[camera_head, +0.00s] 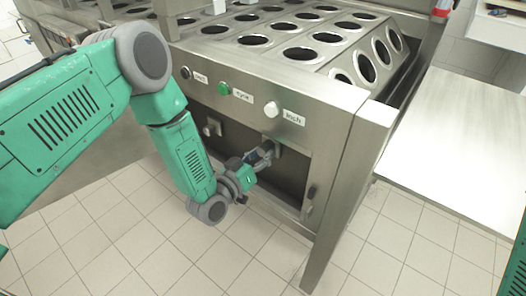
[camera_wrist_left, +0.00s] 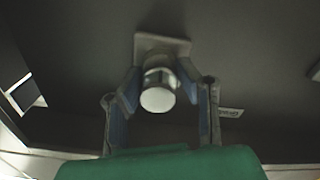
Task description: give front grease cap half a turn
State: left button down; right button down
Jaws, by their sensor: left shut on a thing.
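The grease cap (camera_wrist_left: 158,98) is a small pale round knob on a square plate (camera_wrist_left: 163,44) in the left wrist view. My left gripper (camera_wrist_left: 160,82) has its two fingers on either side of the cap, shut on it. In the head view my left gripper (camera_head: 262,156) reaches into the open recess in the front of the cup filler (camera_head: 330,135). The cap itself is mostly hidden there by the fingers. My right gripper is not in view.
Labelled buttons, including a green one (camera_head: 223,88) and a white one (camera_head: 271,109), sit on the panel above the recess. A smaller fitting (camera_head: 212,127) is left of my gripper. A steel table (camera_head: 455,140) stands at right. Tiled floor (camera_head: 200,255) is clear below.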

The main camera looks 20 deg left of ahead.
pick_arm(q)
jog(key=shift+s+f+m, duration=0.2)
jog(key=shift+f+m, duration=0.15)
jog(key=shift+m, duration=0.15)
jog(key=c, duration=1.2)
grip_release()
jog(key=shift+w+r, duration=0.1)
jog(key=shift+w, duration=0.05)
jog(key=shift+r, duration=0.1)
jog(key=v, duration=1.2)
